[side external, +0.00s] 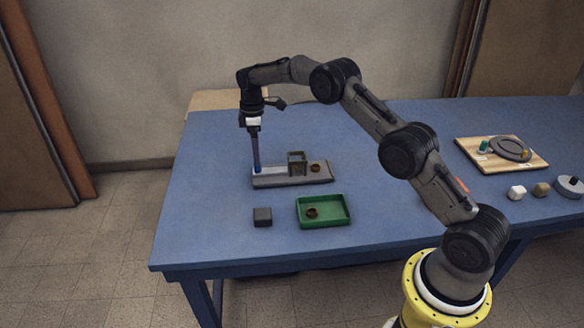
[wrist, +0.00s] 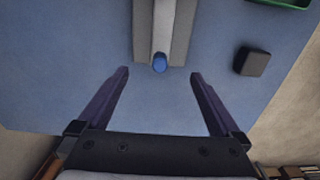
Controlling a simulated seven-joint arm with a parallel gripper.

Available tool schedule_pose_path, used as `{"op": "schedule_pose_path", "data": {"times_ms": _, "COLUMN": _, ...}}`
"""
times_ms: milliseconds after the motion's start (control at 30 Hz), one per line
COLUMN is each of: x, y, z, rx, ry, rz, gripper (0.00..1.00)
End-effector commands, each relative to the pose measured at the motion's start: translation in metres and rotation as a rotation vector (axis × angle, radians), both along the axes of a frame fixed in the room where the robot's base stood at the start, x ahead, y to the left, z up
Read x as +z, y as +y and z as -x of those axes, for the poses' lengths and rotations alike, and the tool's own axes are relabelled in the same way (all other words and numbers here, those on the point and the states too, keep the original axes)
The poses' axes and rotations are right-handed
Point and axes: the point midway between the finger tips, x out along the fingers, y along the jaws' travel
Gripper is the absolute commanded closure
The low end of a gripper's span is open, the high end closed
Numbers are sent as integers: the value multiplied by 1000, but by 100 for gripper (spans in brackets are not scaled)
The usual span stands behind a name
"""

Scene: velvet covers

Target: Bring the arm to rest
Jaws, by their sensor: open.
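My gripper (side external: 256,170) points straight down at the left end of a grey fixture (side external: 292,181) on the blue table. In the wrist view my gripper (wrist: 160,72) has its two dark purple fingers wide apart with nothing between them. A blue round-ended piece (wrist: 160,62) lies in the light channel of the fixture (wrist: 181,30), just beyond the fingertips. In the side view the blue piece (side external: 257,169) shows beside the fingertips. I cannot tell the exact height of the fingers above the table.
A dark grey block (side external: 262,216) and a green tray (side external: 340,222) holding a brown ring (side external: 312,213) stand nearer the front edge. A square frame (side external: 297,163) and another brown ring (side external: 316,168) are on the fixture. A wooden board (side external: 470,158) and several small items are at right.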

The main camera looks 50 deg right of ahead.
Motion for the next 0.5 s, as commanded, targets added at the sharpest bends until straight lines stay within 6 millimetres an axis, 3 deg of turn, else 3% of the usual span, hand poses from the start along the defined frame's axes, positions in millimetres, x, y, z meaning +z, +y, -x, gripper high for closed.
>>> {"op": "schedule_pose_path", "data": {"times_ms": 267, "x": 5, "y": 2, "z": -2, "rx": 4, "ry": -10, "rz": 1, "gripper": 0}}
{"op": "schedule_pose_path", "data": {"times_ms": 367, "x": 33, "y": 5, "z": -8, "rx": 11, "ry": -55, "rz": 8, "gripper": 0}}
{"op": "schedule_pose_path", "data": {"times_ms": 500, "x": 110, "y": 17, "z": -6, "rx": 29, "ry": -154, "rz": 24, "gripper": 0}}
